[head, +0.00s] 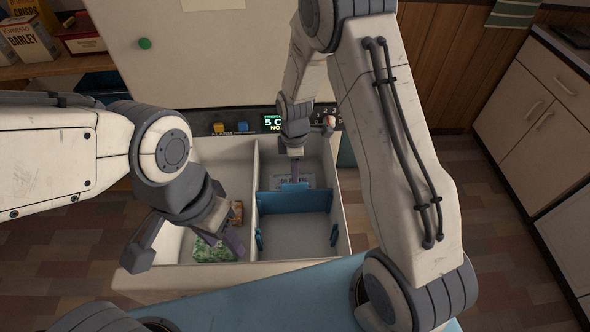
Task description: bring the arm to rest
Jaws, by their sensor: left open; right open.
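My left gripper (190,246) reaches in from the left over the left compartment of a white open bin (341,205). Its two fingers are spread apart, one near the bin's left wall and one inside beside a green leafy-patterned item (211,250). I see nothing held between them. My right arm crosses the right half of the head view, and its gripper (295,170) points down into the back of the right compartment. It is open, seen nearly edge-on, close to a blue divider (296,202). Whether it touches the divider is hard to tell.
An orange-brown item (237,212) lies in the left compartment. A panel with a lit display (272,123) and yellow and blue buttons stands behind the bin. Food boxes (27,38) stand back left; cabinets (528,105) stand right.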

